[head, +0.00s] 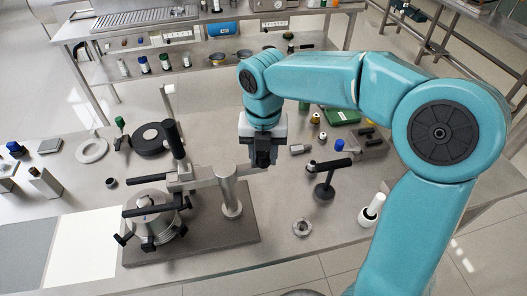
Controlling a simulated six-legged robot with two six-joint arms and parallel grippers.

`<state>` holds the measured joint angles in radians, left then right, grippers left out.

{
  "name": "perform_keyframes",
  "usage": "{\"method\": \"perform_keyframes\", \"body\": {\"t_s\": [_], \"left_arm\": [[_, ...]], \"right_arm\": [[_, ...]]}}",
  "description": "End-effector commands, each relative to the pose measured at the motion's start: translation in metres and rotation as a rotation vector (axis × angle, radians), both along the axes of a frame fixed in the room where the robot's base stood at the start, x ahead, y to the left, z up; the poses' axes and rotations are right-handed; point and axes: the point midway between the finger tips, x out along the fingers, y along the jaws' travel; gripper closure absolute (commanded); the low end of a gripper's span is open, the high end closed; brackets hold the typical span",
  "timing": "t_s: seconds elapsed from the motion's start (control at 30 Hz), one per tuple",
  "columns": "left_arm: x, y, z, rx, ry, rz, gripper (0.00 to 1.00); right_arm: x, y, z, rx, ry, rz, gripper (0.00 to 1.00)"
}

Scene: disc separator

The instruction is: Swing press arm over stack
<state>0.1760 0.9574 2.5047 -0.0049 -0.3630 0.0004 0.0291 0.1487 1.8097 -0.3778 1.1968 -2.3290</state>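The press arm (202,181) is a grey bar on a round metal post (229,192). It reaches left from the post, and its left end, with an upright black handle (174,139), is at the back right edge of the disc stack (148,228). The stack is a round metal pile with black clamps around it, on a dark base plate (205,238). My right gripper (262,163) points down just behind and right of the post, close to the bar's right end. Its fingertips are too small to show whether they grip the bar. My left gripper is not in view.
A black T-shaped stand (325,190), a metal ring (302,228) and a white bottle (372,209) stand right of the base plate. A black disc (150,138) and a pale ring (92,151) lie behind the stack. A second bench (130,28) is behind.

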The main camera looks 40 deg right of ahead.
Motion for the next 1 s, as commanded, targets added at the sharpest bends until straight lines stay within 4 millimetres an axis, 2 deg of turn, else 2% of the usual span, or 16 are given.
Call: {"method": "perform_keyframes", "body": {"t_s": [0.03,0.1,0.37,0.47,0.57,1.0], "left_arm": [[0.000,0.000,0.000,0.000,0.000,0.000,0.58],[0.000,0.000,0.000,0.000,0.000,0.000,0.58],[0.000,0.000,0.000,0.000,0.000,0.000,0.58],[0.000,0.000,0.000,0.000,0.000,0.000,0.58],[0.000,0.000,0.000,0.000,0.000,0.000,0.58],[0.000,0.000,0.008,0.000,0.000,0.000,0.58]], "right_arm": [[0.000,0.001,-0.001,0.002,0.002,0.003,0.55],[0.000,0.000,-0.001,0.002,0.002,0.003,0.40],[0.000,-0.001,0.000,0.001,0.002,0.003,0.40],[0.001,-0.001,0.006,0.000,-0.001,0.003,0.40],[0.002,-0.001,0.021,0.001,-0.005,0.003,0.40],[0.001,0.000,0.133,0.001,-0.002,0.004,0.40]]}}
